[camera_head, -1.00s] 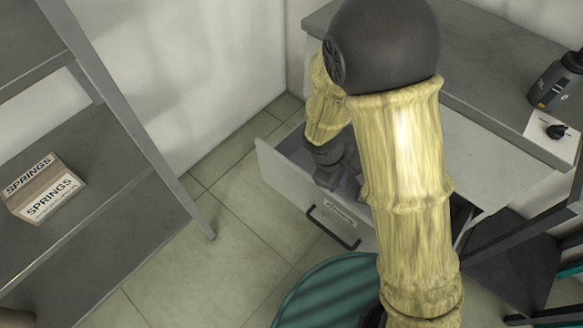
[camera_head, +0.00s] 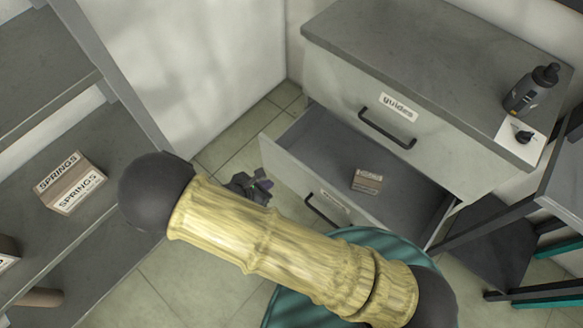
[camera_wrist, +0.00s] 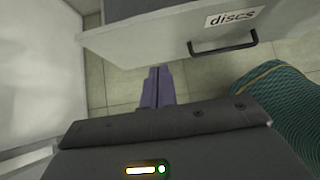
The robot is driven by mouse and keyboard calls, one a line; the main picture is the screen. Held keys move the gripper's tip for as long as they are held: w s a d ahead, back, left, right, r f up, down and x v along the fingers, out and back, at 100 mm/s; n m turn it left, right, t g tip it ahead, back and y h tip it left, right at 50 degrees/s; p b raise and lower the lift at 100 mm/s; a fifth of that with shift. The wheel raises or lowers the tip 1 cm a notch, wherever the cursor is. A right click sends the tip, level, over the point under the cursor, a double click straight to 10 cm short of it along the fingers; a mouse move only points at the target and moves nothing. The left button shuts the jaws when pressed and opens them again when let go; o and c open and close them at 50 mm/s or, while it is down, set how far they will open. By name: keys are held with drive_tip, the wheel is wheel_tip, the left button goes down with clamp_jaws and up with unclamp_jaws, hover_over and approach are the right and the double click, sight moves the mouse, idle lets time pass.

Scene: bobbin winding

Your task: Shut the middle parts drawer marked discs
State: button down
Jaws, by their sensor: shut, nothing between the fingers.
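The drawer marked discs (camera_wrist: 165,42) stands pulled out, with its label and dark bar handle (camera_wrist: 223,46) facing my wrist camera. In the head view the open drawer (camera_head: 345,150) lies below the closed guides drawer (camera_head: 345,85), and a small labelled box (camera_head: 367,181) sits inside it. My gripper (camera_wrist: 157,74) is shut and empty, its fingertips just short of the drawer front, left of the handle. In the head view my gripper (camera_head: 262,184) is close to the front's outer side, partly hidden by my arm. I cannot tell if it touches.
A grey shelf (camera_head: 110,140) with springs boxes (camera_head: 70,182) stands at the left. A teal round thing (camera_head: 290,308) is close in front of the drawer. A dark bottle (camera_head: 531,90) stands on the cabinet top (camera_head: 430,60). Tiled floor (camera_head: 235,140) shows between shelf and cabinet.

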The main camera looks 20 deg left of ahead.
drive_tip(key=shift+f, duration=0.1)
approach(297, 168)
drive_tip(key=s+f+x, duration=0.1)
drive_tip(key=x, duration=0.4)
drive_tip(key=shift+w+d+r, duration=0.1)
drive_tip(key=shift+w+r, duration=0.05)
drive_tip(key=shift+w, duration=0.55)
drive_tip(key=shift+w, duration=0.15)
